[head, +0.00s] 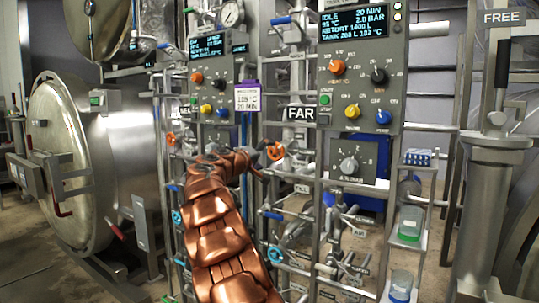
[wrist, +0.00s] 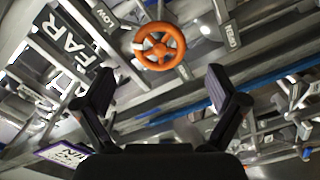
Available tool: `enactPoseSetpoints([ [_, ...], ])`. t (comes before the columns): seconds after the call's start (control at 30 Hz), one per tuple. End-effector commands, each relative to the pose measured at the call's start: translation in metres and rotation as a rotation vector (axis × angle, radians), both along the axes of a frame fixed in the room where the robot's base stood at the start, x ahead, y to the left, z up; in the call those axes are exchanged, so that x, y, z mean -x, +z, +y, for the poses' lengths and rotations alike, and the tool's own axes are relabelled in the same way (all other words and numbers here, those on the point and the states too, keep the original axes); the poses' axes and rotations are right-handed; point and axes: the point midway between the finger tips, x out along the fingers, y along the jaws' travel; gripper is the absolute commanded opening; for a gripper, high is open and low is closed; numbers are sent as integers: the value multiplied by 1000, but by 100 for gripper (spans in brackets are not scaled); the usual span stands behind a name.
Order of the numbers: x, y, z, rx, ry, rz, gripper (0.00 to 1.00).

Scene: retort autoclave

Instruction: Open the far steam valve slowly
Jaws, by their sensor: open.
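An orange handwheel (head: 276,151) sits on the pipework just below the FAR sign (head: 300,113). In the wrist view the orange wheel (wrist: 160,46) shows whole, with its spokes facing me, and the FAR sign (wrist: 73,40) is to its left. My gripper (wrist: 157,88) is open and empty. Its two dark fingers are spread wide, and the wheel appears beyond their tips, roughly centred between them. In the head view my gripper (head: 260,158) is close beside the wheel, partly hidden by my copper-coloured arm. I see no clear contact with the wheel.
Another orange wheel (head: 172,139) is at the left pipe rack. A control panel (head: 360,65) with knobs and a purple-edged card (head: 247,97) are above. Blue-handled pipes crowd the area. A shelf (head: 421,190) with containers is at right; a round retort door (head: 70,165) is at left.

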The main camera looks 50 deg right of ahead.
Motion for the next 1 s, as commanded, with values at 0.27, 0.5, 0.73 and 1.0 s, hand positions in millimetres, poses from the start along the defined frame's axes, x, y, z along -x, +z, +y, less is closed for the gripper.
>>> enactPoseSetpoints([
  [0.27, 2, 1, 34, 1, 0, 2, 95],
  [0.5, 2, 1, 50, 2, 1, 0, 95],
  [0.73, 2, 1, 52, 1, 0, -1, 95],
  [1.0, 2, 0, 52, 1, -1, 0, 95],
])
